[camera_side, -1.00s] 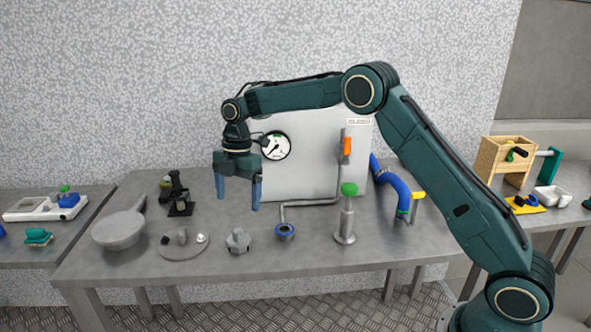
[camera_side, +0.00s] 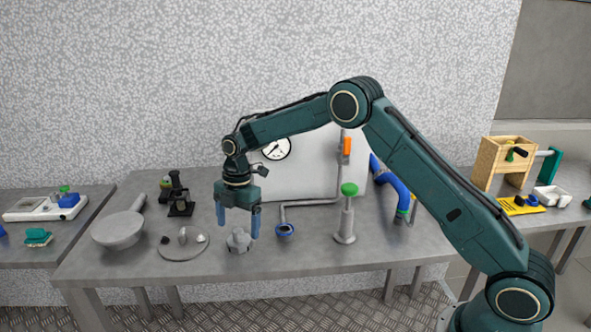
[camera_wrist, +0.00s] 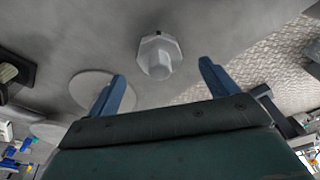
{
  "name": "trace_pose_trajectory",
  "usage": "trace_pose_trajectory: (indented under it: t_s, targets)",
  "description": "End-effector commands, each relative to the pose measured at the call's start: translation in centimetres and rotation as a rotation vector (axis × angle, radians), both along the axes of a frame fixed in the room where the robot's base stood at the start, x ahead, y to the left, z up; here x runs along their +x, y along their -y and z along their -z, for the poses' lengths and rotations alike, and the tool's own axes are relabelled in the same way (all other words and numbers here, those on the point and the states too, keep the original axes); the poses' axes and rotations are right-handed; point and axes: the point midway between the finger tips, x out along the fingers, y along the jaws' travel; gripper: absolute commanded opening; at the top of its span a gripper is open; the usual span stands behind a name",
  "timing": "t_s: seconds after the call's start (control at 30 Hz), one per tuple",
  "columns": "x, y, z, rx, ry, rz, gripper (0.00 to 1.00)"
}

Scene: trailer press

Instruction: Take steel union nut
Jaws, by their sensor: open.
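The steel union nut (camera_side: 238,240) is a grey faceted piece with a narrower round top, standing on the grey table near its front edge. It also shows in the wrist view (camera_wrist: 159,55), upright on the bare tabletop. My gripper (camera_side: 238,230) is open, with its two blue fingers pointing down on either side of the nut in the side view. In the wrist view the fingers (camera_wrist: 164,78) are wide apart and the nut lies beyond their tips, between their lines. I see no contact with the nut.
A round grey plate (camera_side: 184,252) with small pieces lies left of the nut, and a grey pan (camera_side: 118,232) further left. A blue-ringed pipe end (camera_side: 285,230) stands close on the right, then a green-topped post (camera_side: 347,215). A white gauge panel (camera_side: 300,175) stands behind.

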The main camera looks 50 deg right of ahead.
Motion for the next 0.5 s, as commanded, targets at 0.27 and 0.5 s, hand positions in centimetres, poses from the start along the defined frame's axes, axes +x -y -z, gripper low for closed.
trace_pose_trajectory:
  t_s: [0.27, 0.5]
  targets:
    - [-0.1, -0.3, 2.9, 0.000, -0.002, 0.000, 0.86]
    - [-0.1, -0.3, 3.1, -0.001, -0.001, -0.001, 0.86]
